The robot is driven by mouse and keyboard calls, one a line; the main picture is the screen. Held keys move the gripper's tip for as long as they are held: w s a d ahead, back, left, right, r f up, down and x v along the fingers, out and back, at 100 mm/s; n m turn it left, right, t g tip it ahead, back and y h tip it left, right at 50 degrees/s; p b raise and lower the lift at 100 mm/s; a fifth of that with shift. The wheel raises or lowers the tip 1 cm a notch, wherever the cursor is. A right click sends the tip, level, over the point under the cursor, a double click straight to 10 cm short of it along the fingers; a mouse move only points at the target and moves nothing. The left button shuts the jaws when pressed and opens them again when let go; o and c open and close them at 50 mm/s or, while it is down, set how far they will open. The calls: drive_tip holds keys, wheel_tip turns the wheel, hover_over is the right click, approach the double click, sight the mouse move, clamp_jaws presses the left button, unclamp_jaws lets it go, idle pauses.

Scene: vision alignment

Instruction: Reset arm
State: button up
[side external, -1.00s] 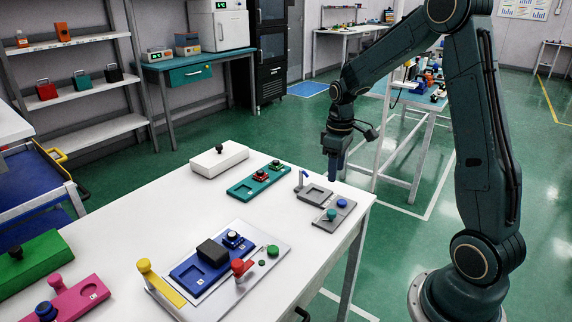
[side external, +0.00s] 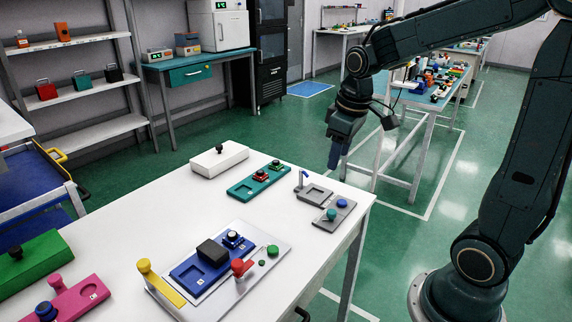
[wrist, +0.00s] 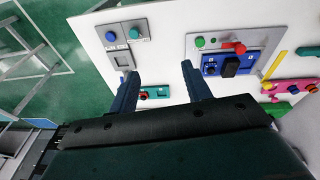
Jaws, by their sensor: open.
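The blue fixture (side external: 196,270) lies on a grey plate (side external: 268,278) and carries a black block (side external: 212,252). A red knob (side external: 238,268) and a green button (side external: 273,250) are on that plate. The grey fixture (side external: 328,224) with a blue and a teal button lies near the table's right edge.
The white table (side external: 130,225) also bears a white box (side external: 220,160), a teal fixture (side external: 245,188), a green block (side external: 35,262) and a pink fixture (side external: 75,302). Green floor (side external: 420,240) is open right of the table.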

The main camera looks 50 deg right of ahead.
drive_tip(key=s+a+r+m+t, duration=0.1)
drive_tip(key=s+a+r+t, duration=0.2)
drive_tip(key=s+a, duration=0.6)
drive_tip(key=shift+s+a+r+y, duration=0.25)
drive_tip(key=shift+s+r, duration=0.6)
drive_tip(key=shift+s, duration=1.45)
